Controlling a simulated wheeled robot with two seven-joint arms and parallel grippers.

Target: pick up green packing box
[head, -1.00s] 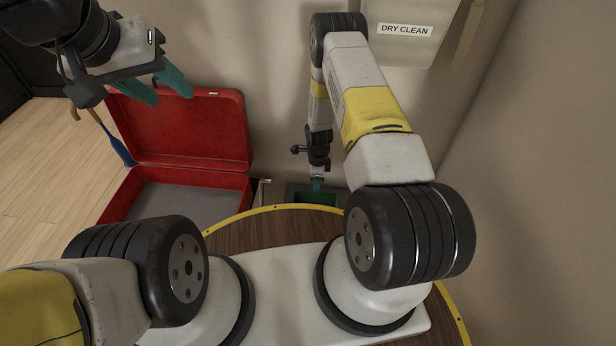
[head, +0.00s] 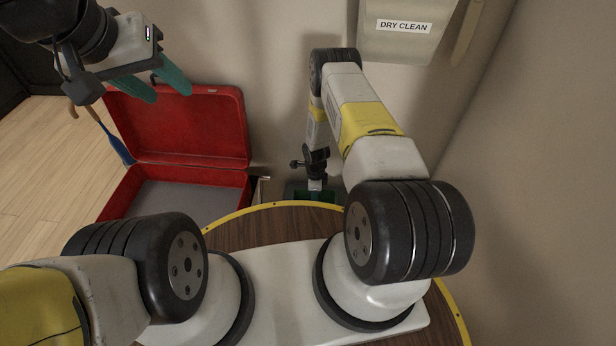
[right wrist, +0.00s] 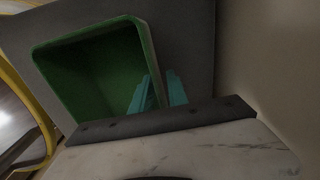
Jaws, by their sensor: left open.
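The green packing box (right wrist: 88,68) is open at the top and fills much of the right wrist view. In the head view only a strip of the green box (head: 329,196) shows behind the round wooden top. My right gripper (right wrist: 157,92) has its teal fingers at the box's right wall, one on the inner side and one on the outer side. Whether they press on the wall is not clear. In the head view my right gripper's fingers are hidden in the box area. My left gripper (head: 155,83) is open and empty, high above the red case.
An open red suitcase (head: 180,125) lies left of the box. A round wooden top with a yellow rim (head: 270,207) is in front of the box. Walls stand close behind and to the right. A "DRY CLEAN" bag (head: 404,27) hangs at the back.

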